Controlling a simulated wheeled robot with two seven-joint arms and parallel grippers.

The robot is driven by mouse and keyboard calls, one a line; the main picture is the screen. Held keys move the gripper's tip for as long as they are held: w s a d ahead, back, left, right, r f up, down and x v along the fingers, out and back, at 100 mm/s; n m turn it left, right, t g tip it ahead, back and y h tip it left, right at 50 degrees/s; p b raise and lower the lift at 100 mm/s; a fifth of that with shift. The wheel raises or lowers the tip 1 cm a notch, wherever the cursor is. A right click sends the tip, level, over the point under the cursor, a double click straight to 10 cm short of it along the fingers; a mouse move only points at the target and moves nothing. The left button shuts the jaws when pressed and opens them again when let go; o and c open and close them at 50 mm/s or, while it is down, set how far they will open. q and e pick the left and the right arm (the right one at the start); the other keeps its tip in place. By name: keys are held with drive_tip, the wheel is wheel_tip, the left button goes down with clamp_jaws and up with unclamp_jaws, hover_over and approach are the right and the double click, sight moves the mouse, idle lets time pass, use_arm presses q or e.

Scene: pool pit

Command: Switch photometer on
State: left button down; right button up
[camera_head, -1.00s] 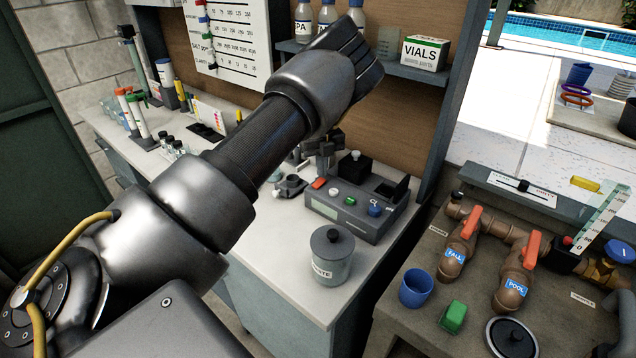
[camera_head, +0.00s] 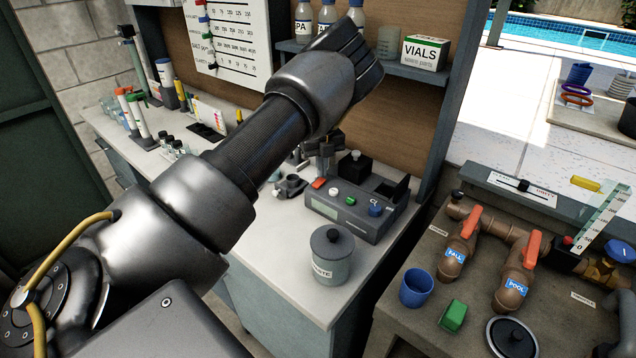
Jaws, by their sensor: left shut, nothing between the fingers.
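The photometer (camera_head: 343,220) is a grey box on the white counter, with a small display on its front. Its top carries a red button (camera_head: 318,183), a white button (camera_head: 334,191), a green button (camera_head: 350,201) and a blue knob (camera_head: 376,210). A dark block stands at its back, and a dark raised part is at its right. My left gripper (camera_head: 322,168) is shut and empty, pointing down just above and behind the red button. I cannot tell whether the fingertips touch anything. My left arm hides part of the counter. My right gripper is out of view.
A lidded waste jar (camera_head: 331,262) stands in front of the photometer. A small dark holder (camera_head: 290,186) sits to its left. A shelf with bottles and a vials box (camera_head: 425,52) hangs above. Pipes with orange-handled valves and a blue cup (camera_head: 416,288) are at the right.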

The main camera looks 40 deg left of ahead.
sight(321, 179)
use_arm(q)
drive_tip(key=shift+f+b, duration=0.35)
drive_tip(key=shift+f, duration=0.45)
drive_tip(key=shift+r, duration=0.15)
wheel_tip(321, 179, up, 7)
drive_tip(key=p, duration=0.6)
idle(0.6)
drive_tip(key=shift+s+a, duration=0.1)
